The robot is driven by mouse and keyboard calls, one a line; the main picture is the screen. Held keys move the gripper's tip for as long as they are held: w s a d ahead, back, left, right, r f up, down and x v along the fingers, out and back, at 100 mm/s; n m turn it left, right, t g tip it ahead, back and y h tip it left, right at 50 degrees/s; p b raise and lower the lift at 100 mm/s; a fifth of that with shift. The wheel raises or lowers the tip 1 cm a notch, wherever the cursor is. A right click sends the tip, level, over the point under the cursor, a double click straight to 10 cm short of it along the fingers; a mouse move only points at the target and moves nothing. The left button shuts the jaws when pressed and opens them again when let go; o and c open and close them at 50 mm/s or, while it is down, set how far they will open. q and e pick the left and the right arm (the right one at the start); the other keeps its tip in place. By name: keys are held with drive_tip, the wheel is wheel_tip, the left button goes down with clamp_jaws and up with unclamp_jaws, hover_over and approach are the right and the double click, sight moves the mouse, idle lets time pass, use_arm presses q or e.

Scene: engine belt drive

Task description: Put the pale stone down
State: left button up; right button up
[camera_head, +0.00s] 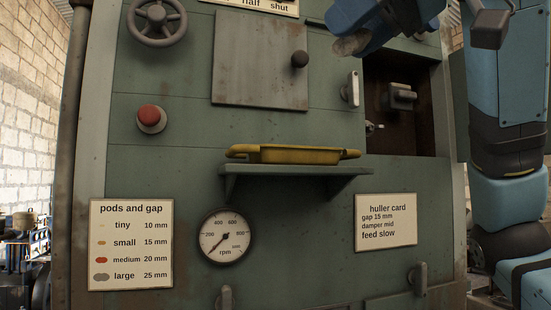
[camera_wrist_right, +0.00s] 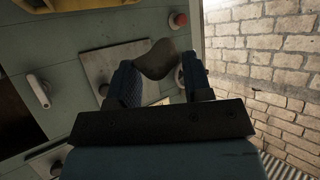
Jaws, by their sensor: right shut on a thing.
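My right gripper (camera_head: 362,36) is at the top of the head view, up and right of the square panel with the dark knob. It is shut on the pale stone (camera_head: 348,45), which shows as a small grey-brown lump at its tips. In the right wrist view the stone (camera_wrist_right: 155,59) sits between the two fingers of the gripper (camera_wrist_right: 158,80), in front of the machine face. The fingers cover part of it. The stone is held in the air. My left gripper is not in view.
A yellow tray (camera_head: 295,156) sits on a green shelf (camera_head: 345,173) below the panel (camera_head: 252,75). An open recess (camera_head: 385,140) with a latch lies to the right. A red button (camera_head: 149,114), a handwheel (camera_head: 157,24) and an rpm gauge (camera_head: 226,237) stand out from the machine.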

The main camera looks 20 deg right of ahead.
sight(338, 45)
drive_tip(key=w+p, duration=0.6)
drive_tip(key=w, duration=1.2)
drive_tip(key=f, duration=0.4)
drive_tip(key=shift+w+a+p, duration=0.2)
drive_tip(key=shift+w+p, duration=0.1)
drive_tip(key=shift+p, duration=0.1)
wheel_tip(338, 45, down, 2)
drive_tip(key=shift+a+f+p, duration=0.1)
drive_tip(key=shift+f+p, duration=0.05)
drive_tip(key=shift+p, duration=0.3)
drive_tip(key=shift+w+f, duration=0.2)
drive_tip(key=shift+w, duration=0.05)
drive_tip(key=shift+f, duration=0.75)
drive_tip(key=o, duration=0.9)
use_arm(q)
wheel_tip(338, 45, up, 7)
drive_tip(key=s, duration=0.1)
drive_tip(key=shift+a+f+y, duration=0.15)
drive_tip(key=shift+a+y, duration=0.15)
use_arm(e)
drive_tip(key=shift+o, duration=0.2)
